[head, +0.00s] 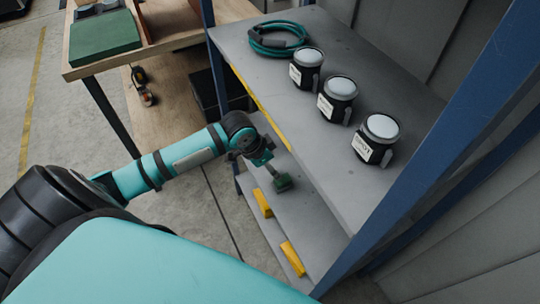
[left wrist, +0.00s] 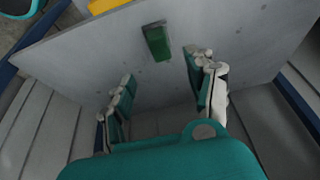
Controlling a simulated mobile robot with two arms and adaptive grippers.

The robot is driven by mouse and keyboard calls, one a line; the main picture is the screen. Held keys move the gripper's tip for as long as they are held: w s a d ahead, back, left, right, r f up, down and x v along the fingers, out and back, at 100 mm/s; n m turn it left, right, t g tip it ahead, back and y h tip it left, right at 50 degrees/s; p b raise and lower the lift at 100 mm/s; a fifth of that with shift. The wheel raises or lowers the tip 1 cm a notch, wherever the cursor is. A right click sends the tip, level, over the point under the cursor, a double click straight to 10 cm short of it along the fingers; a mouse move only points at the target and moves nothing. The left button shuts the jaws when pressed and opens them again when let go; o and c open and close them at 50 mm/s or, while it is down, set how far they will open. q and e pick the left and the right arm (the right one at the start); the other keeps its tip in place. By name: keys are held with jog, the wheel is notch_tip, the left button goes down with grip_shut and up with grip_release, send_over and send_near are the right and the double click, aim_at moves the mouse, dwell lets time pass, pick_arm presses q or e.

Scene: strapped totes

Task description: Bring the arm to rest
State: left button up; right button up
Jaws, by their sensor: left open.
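My left arm reaches in from the left in the head view, and its gripper (head: 262,158) is beside the front of the shelf unit, above its lower shelf. In the left wrist view the two fingers of the gripper (left wrist: 163,70) are spread apart with nothing between them. A small green block (left wrist: 157,42) with a dark side is on the grey shelf surface beyond the fingertips, apart from them. What seems to be the same block (head: 283,183) shows in the head view just past the gripper. My right gripper is not in view.
The upper shelf (head: 355,165) holds a coiled green cable (head: 280,40) and three dark canisters with pale lids, one of them nearest (head: 376,138). Blue posts (head: 450,135) frame the unit. The lower shelf has yellow pieces (head: 292,258). A wooden bench (head: 165,45) stands behind left.

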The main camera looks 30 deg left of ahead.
pick_arm(q)
jog(key=shift+s+r, duration=0.15)
jog(key=shift+r, duration=0.15)
